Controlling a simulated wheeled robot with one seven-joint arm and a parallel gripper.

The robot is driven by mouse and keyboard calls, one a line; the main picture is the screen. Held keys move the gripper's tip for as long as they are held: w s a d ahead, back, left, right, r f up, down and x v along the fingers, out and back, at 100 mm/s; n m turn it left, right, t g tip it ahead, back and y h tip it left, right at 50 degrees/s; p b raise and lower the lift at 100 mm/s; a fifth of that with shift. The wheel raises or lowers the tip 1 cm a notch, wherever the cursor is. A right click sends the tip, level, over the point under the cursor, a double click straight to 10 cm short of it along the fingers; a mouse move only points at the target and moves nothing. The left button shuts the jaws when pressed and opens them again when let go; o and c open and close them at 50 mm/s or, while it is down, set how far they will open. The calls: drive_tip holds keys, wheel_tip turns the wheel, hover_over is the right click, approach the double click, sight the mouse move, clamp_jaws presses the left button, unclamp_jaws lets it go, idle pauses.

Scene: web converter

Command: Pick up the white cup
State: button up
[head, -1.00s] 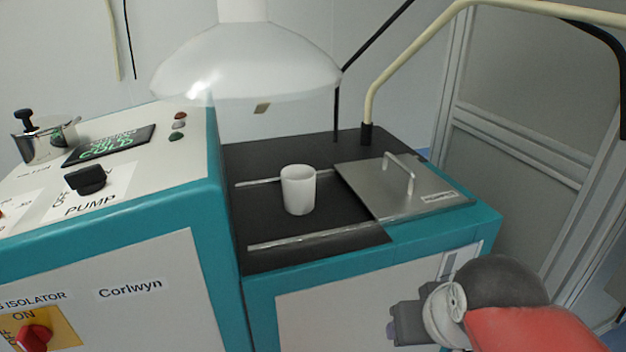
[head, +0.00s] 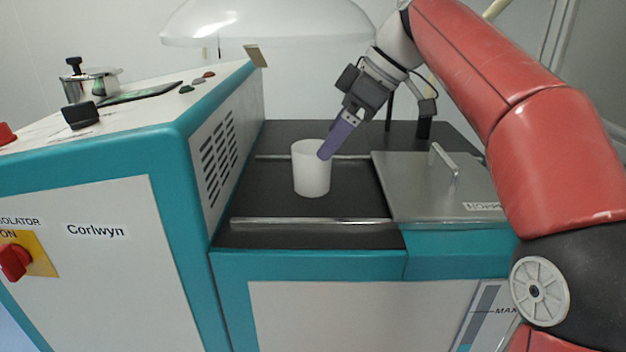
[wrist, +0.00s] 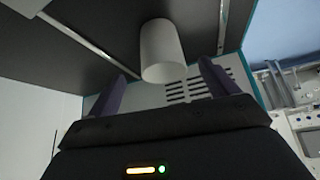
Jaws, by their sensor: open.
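The white cup (head: 311,170) stands upright on the black recessed top of the teal machine, between two metal rails. In the wrist view the cup (wrist: 162,52) is ahead of my gripper (wrist: 160,84), roughly centred between the two purple fingers, which are spread apart. In the head view my gripper (head: 325,155) comes down at a slant from the upper right, with a purple finger overlapping the cup's upper right side. I cannot tell whether it touches the cup. The jaws are open and hold nothing.
A metal lid (head: 415,195) with a raised handle (head: 443,160) lies right of the cup. A taller vented cabinet (head: 222,155) stands close on the left, with a metal pot (head: 90,87) on top. A translucent white hood (head: 265,25) hangs above. Black surface is free around the cup.

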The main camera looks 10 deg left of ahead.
sight(312, 165)
drive_tip(key=b+x, duration=0.2)
drive_tip(key=x, duration=0.5)
drive_tip(key=shift+s+a+f, duration=0.15)
drive_tip(key=shift+s+f, duration=0.05)
drive_tip(key=shift+f, duration=0.05)
drive_tip(key=c, duration=1.1)
